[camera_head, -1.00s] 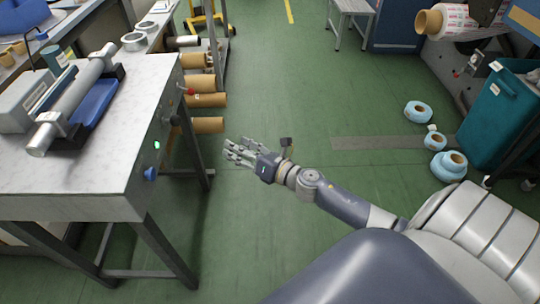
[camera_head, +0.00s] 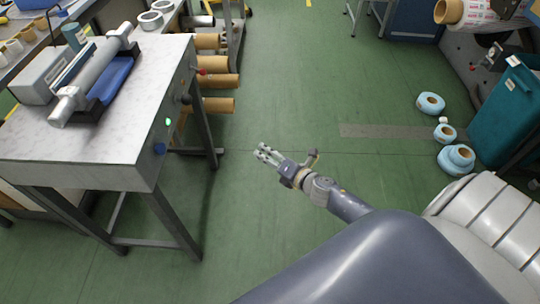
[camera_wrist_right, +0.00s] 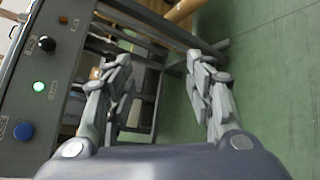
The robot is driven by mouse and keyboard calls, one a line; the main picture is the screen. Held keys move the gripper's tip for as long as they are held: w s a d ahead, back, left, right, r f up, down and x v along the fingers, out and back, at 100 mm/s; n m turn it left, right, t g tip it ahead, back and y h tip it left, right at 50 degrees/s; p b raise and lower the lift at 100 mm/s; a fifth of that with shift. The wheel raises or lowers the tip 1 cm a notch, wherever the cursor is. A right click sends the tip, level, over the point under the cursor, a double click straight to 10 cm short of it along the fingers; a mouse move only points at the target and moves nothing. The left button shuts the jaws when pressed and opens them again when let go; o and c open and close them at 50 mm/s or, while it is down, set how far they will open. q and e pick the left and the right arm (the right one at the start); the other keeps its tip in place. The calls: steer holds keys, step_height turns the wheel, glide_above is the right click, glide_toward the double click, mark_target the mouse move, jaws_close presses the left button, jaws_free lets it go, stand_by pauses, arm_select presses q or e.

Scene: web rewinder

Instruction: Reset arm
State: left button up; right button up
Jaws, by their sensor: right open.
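My right gripper (camera_head: 266,153) is open and empty over the green floor, to the right of the steel-topped table (camera_head: 120,150). It also shows in the right wrist view (camera_wrist_right: 162,85), its two fingers spread apart with nothing between them. Behind the fingers there are the table's legs and its front panel (camera_wrist_right: 40,105), with a black knob, a lit green button and a blue button. My right arm comes in from the lower right in the head view. My left gripper is not in view.
On the table lies a grey roller in a blue-and-black holder (camera_head: 108,82). Brown cardboard cores (camera_head: 218,105) stick out beside it. Blue rolls (camera_head: 456,159) lie on the floor at right near a teal bin (camera_head: 510,110). The middle floor is clear.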

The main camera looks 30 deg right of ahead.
stand_by(0.3)
steer(key=s+f+m+g+h+p, duration=0.3)
steer(key=s+f+m+g+p, duration=0.4)
steer(key=s+f+m, duration=1)
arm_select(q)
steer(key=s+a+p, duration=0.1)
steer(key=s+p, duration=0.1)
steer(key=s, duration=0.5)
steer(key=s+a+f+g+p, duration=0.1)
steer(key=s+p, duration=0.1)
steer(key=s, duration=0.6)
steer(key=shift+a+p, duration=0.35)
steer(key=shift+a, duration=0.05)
arm_select(e)
steer(key=s+a+f+m+g, duration=0.2)
steer(key=s+f, duration=0.1)
steer(key=s, duration=0.6)
steer(key=s+a+f+m+g, duration=0.2)
steer(key=s+a+f, duration=0.1)
steer(key=s, duration=0.7)
steer(key=s+a+f+m+g+y, duration=0.1)
steer(key=s+a+f+m+g, duration=0.1)
steer(key=s, duration=0.8)
steer(key=shift+s+a+f+m, duration=0.25)
steer(key=shift+a+f+m, duration=0.1)
steer(key=shift+f+m, duration=0.25)
